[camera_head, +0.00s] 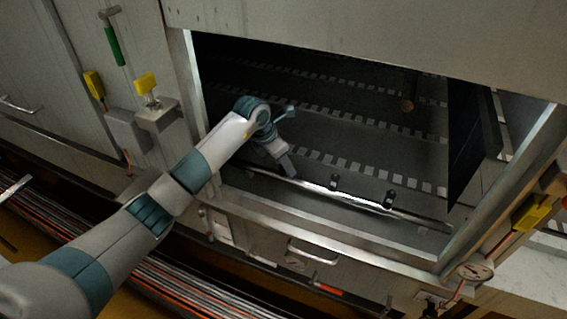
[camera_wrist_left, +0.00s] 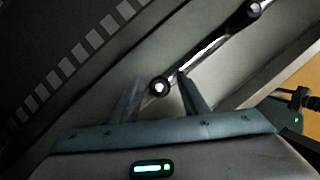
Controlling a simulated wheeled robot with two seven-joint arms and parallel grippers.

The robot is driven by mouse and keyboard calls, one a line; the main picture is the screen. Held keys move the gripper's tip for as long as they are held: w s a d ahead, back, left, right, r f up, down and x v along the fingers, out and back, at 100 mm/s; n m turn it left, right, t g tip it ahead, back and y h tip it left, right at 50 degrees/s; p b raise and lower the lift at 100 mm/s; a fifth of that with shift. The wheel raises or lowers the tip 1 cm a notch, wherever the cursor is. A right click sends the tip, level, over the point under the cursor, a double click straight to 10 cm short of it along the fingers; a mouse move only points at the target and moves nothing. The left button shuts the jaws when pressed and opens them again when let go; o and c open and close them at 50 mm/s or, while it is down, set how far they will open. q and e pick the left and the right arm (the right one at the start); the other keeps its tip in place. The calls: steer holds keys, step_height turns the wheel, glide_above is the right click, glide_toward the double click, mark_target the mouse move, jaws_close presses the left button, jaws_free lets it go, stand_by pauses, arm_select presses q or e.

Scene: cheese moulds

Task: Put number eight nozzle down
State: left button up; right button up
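A shiny pipe (camera_head: 312,185) runs along the lower front of the dark opening. Two dark nozzles stand on it, one nearer my arm (camera_head: 335,181) and one farther right (camera_head: 389,198). I see no numbers, so I cannot tell which is number eight. My left gripper (camera_head: 290,170) reaches into the opening, close to the pipe's left part. In the left wrist view its two fingers (camera_wrist_left: 158,80) are apart. A round nozzle (camera_wrist_left: 159,87) shows between them, with gaps on both sides. Another nozzle (camera_wrist_left: 254,9) lies farther along the pipe. My right gripper is not in view.
The opening's metal frame (camera_head: 475,243) borders the space around my left arm. Inside is a dark belt with rows of light squares (camera_head: 375,171). Cables (camera_head: 150,284) run below.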

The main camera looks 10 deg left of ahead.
arm_select(q)
steer(key=shift+r, duration=0.1)
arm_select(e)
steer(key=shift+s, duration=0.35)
arm_select(q)
steer(key=shift+r, duration=0.1)
steer(key=shift+r+p, duration=0.1)
steer(key=shift+p, duration=0.2)
steer(key=shift+v, duration=1.2)
steer(key=b+v, duration=0.2)
steer(key=v, duration=0.8)
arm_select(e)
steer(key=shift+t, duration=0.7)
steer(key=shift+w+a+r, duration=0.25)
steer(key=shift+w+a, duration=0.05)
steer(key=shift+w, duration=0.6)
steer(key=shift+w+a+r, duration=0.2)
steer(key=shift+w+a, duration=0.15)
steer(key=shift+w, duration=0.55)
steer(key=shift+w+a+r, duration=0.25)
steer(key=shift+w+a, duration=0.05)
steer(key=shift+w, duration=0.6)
arm_select(q)
steer(key=shift+r, duration=0.1)
